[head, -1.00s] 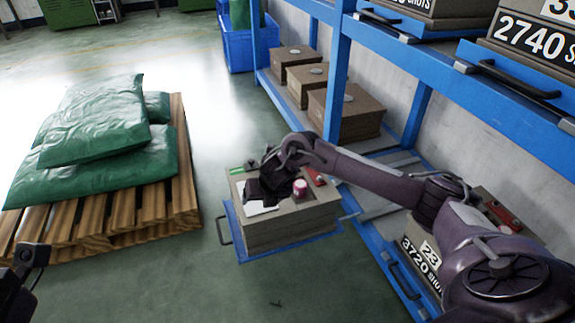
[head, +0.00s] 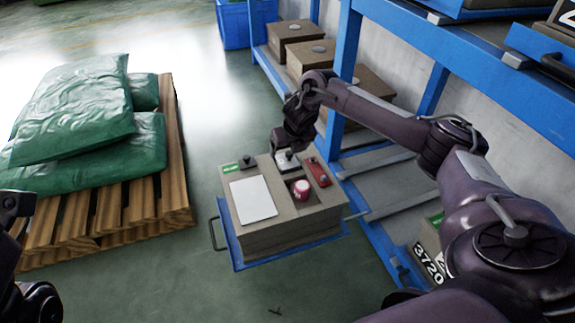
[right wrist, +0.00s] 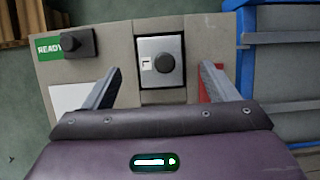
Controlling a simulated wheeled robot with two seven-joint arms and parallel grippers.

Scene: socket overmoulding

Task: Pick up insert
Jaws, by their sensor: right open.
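The insert looks to be the light metal plate with a round black knob (head: 287,161), set in a square dark-edged recess at the far side of the brown box top. It also shows in the right wrist view (right wrist: 161,66), upper middle. My right gripper (head: 287,146) is at the far edge of the box, by the insert, and partly hides it. In the right wrist view its fingers (right wrist: 160,85) are apart, one on each side of the plate and nothing between them. Dark parts of my left arm show at the left edge; whether its jaws are open is unclear.
The box rests on a blue tray (head: 238,262) with handles. On it are a white sheet (head: 254,199), a red-and-white round piece (head: 301,190), a red part (head: 319,172) and a black knob (head: 247,163). A blue rack (head: 347,60) stands right; a pallet (head: 176,195) with green sacks left.

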